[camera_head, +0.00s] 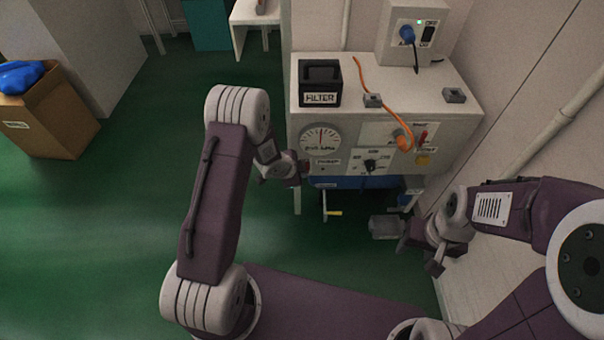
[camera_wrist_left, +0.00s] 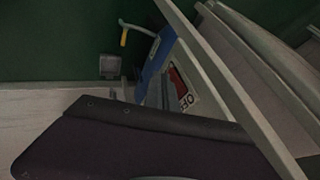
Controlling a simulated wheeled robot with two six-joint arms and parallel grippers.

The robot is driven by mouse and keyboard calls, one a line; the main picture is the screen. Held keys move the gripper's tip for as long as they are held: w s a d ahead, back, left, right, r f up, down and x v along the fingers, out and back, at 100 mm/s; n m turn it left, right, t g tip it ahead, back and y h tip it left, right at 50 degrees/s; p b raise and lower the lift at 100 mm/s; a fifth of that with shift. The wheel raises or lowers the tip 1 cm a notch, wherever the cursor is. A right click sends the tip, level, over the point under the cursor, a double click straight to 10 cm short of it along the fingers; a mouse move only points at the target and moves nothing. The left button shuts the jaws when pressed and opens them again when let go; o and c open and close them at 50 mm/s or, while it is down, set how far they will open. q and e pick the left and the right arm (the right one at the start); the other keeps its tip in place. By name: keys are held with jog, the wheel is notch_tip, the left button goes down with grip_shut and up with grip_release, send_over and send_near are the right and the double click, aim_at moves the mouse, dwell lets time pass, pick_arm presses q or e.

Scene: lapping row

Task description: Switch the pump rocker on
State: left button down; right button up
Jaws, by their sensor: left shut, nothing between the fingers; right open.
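A red rocker (camera_wrist_left: 179,82) shows in the left wrist view, on a pale plate whose lettering appears to read "OFF" and is partly hidden. In the head view a small label that seems to read "PUMP" (camera_head: 328,162) is on the cabinet front under the gauge; I cannot make out the rocker beside it. My left gripper (camera_head: 304,170) is shut and empty, close to the cabinet's lower left front. I cannot tell whether it touches. A dark purple part of mine fills the bottom of the left wrist view. My right gripper (camera_head: 437,262) is open, low at the right.
The white cabinet (camera_head: 425,78) carries a black filter box (camera_head: 320,84), a round gauge (camera_head: 320,138), an orange hose (camera_head: 376,92) and a knob (camera_head: 370,165). A yellow-handled crank (camera_head: 332,212) is below. A cardboard box (camera_head: 48,110) stands far left. The green floor there is clear.

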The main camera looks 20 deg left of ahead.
pick_arm(q)
jog(key=shift+w, duration=0.15)
jog(key=shift+w+a+r+p, duration=0.1)
jog(key=shift+w+r+p, duration=0.15)
jog(key=shift+r+p, duration=0.65)
jog(key=shift+s+f, duration=0.1)
jog(key=shift+f, duration=0.1)
